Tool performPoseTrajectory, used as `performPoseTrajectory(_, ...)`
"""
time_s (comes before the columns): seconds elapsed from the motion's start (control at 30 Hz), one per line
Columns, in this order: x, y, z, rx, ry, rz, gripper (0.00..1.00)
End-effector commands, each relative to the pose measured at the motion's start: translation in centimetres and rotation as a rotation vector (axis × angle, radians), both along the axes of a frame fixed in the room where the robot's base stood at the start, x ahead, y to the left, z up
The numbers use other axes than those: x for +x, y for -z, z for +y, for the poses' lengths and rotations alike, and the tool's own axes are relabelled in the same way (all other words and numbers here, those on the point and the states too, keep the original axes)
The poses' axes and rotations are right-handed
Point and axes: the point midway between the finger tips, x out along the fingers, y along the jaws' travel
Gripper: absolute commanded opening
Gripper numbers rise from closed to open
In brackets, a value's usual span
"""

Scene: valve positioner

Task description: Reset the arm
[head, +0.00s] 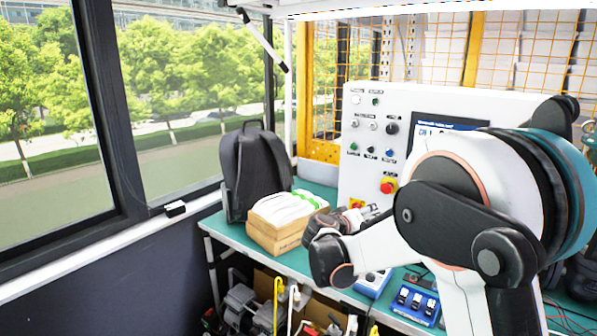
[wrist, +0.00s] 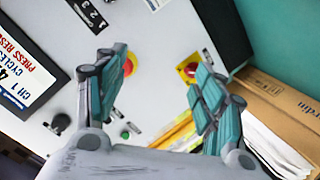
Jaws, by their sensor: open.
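My arm (head: 450,220) fills the right half of the head view, folded in front of a white control panel (head: 365,150). My gripper shows in the wrist view (wrist: 157,90), its two teal-padded fingers spread wide with nothing between them. In the head view its small dark end sits low before the panel, partly hidden by my arm. In the wrist view the panel's pale face (wrist: 165,45) lies beyond the fingers. A red button on yellow (wrist: 129,65) is beside the left finger, and a red knob on a yellow plate (wrist: 188,71) is by the right finger.
A cardboard box with white packets (head: 278,235) and a black backpack (head: 255,165) stand on the green table (head: 215,225), left of my gripper. A blue device (head: 415,303) sits at the front edge. A window lies at left.

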Motion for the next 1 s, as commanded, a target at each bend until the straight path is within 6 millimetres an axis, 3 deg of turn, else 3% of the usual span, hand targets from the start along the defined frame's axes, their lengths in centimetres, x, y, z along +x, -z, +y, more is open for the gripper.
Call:
performPoseTrajectory(0.2,-5.9,-2.9,-2.7,0.111,0.007,0.096,0.63)
performPoseTrajectory(0.5,-15.2,-4.8,-4.6,0.272,-0.009,0.212,0.63)
performPoseTrajectory(0.77,-24.0,-4.9,-4.8,0.416,-0.041,0.291,0.63)
performPoseTrajectory(1.0,-31.9,-3.7,-3.9,0.551,-0.087,0.345,0.63)
